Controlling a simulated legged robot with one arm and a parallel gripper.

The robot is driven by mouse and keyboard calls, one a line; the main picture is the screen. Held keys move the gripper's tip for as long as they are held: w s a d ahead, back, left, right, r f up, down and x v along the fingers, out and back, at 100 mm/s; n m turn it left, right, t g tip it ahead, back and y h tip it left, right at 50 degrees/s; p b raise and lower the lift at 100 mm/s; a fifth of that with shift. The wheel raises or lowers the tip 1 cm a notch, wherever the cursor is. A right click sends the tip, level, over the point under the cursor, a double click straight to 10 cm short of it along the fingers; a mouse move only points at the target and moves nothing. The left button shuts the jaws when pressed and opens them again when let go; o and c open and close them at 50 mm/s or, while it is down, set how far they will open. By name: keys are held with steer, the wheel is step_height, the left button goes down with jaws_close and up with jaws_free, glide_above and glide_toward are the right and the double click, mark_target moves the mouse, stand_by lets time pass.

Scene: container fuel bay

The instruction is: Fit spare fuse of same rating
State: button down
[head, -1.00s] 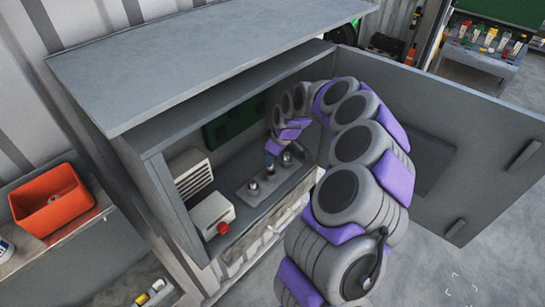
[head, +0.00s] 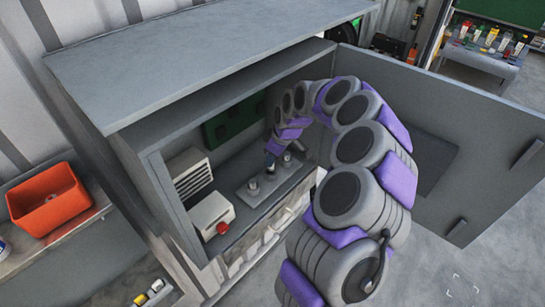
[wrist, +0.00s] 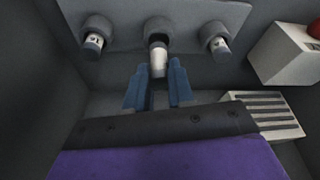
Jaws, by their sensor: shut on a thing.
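A grey fuse panel (wrist: 128,12) carries three round dark holders in the wrist view. The left holder (wrist: 97,27) and right holder (wrist: 213,32) each have a pale fuse showing; their markings are too small to read. My gripper (wrist: 159,74) has its blue fingers shut on a pale fuse (wrist: 158,62). The fuse's upper end is at the dark mouth of the middle holder (wrist: 158,27); I cannot tell how far in it is. In the head view my gripper (head: 270,160) is above the panel (head: 247,193) inside the cabinet, and the held fuse is hidden.
The grey cabinet (head: 210,45) has its door (head: 480,125) open to the right. Inside are a white box with a red button (head: 212,214) and a vented box (head: 190,170). An orange bin (head: 48,200) sits on a shelf at left.

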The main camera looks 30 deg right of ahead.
mark_target(272, 169)
steer(key=shift+f, duration=0.15)
steer(key=shift+a+f+b, duration=0.1)
steer(key=shift+f+b, duration=0.35)
steer(key=shift+f, duration=0.05)
steer(key=shift+f, duration=0.1)
steer(key=shift+f+b, duration=0.45)
steer(key=shift+f, duration=0.05)
steer(key=shift+f, duration=0.15)
steer(key=shift+f+b, duration=0.45)
steer(key=shift+f, duration=0.05)
steer(key=shift+f+b, duration=0.15)
steer(key=shift+b, duration=0.15)
stand_by(0.5)
steer(key=c, duration=0.9)
jaws_free()
